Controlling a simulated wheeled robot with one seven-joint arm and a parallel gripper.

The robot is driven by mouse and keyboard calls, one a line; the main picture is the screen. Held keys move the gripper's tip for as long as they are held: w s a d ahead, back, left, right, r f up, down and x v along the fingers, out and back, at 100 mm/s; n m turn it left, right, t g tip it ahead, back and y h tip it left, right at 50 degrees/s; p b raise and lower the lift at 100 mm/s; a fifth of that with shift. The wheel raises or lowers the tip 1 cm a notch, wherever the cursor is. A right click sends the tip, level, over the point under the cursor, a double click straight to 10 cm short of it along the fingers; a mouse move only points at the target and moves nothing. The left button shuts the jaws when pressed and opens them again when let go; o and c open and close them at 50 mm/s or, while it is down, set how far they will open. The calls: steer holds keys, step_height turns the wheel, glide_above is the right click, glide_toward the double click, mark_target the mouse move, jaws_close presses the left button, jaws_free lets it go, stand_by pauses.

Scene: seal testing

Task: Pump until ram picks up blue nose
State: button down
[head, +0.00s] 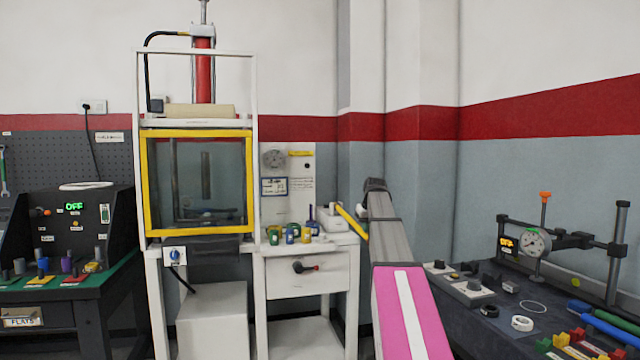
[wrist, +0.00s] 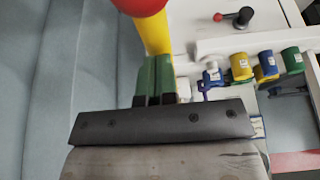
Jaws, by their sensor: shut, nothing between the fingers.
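The press (head: 197,185) stands left of centre, with a yellow-framed clear guard. A dim grey ram-like column (head: 206,175) shows behind the guard. The blue nose (head: 290,236) stands among coloured pieces on the white bench; a blue piece also shows in the wrist view (wrist: 265,67). The pump's yellow lever (head: 352,224) slants up from a white pump body (head: 334,219). In the wrist view the lever (wrist: 155,35) carries a red knob (wrist: 139,5). My gripper (wrist: 154,62) is shut and empty, its green fingertips overlapping the lever; contact is unclear. My arm hides the fingers in the head view.
Green (wrist: 292,60) and yellow (wrist: 240,67) pieces stand near the blue one. A dial gauge (head: 274,159) sits on the panel behind. A dark bench with a gauge (head: 536,242) is at right.

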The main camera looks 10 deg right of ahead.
steer(key=shift+f, duration=0.7)
